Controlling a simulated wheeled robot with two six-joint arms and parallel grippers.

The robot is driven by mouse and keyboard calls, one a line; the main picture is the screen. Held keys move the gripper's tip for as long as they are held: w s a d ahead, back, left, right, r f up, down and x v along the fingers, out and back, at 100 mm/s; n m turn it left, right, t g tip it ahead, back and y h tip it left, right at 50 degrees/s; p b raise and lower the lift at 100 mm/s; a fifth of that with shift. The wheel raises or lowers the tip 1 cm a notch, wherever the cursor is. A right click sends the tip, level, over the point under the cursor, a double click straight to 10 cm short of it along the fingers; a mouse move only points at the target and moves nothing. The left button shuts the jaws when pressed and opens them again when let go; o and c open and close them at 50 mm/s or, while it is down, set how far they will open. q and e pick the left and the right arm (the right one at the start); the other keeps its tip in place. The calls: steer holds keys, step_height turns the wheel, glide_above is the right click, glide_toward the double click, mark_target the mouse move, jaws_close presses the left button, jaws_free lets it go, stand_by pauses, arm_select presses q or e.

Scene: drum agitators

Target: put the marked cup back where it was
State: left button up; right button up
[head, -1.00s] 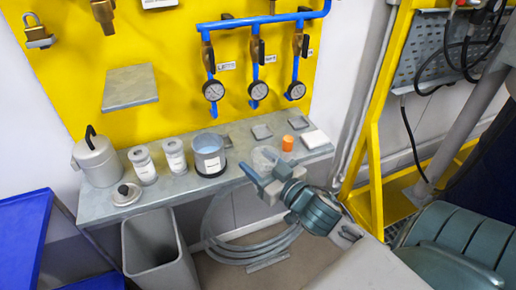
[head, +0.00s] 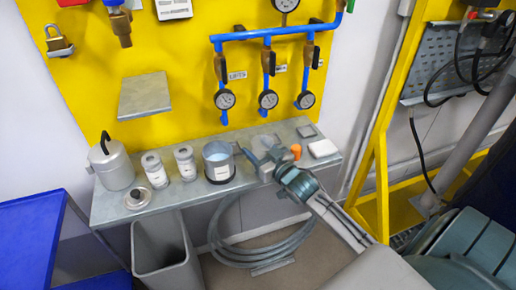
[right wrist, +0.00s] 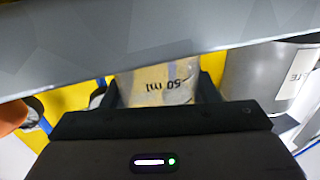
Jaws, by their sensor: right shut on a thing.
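My right gripper (head: 262,158) is at the bench, between the grey tin of blue liquid and the orange cylinder. In the right wrist view, its dark fingers (right wrist: 157,90) are shut on a clear cup (right wrist: 155,84) marked "50 ml", which appears upside down in that picture. In the head view the cup is mostly hidden by the gripper. I cannot tell whether its base touches the bench. My left gripper is not in view.
The bench (head: 108,208) carries a grey can (head: 112,167), two labelled jars, the grey tin (head: 219,172), the orange cylinder (head: 296,151) and a white block (head: 322,148). A dark square pad (head: 306,131) lies behind. A bin (head: 160,250) stands below.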

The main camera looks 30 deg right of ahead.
steer(key=o, duration=1.1)
steer(key=shift+f, duration=0.1)
steer(key=shift+c, duration=0.2)
steer(key=shift+s+d, duration=0.1)
steer(key=shift+s, duration=0.4)
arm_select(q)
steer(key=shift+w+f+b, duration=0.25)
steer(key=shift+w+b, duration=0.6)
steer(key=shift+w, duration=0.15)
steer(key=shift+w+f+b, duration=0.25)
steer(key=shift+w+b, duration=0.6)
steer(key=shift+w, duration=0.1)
arm_select(e)
steer(key=s, duration=1.1)
steer(key=shift+d, duration=0.4)
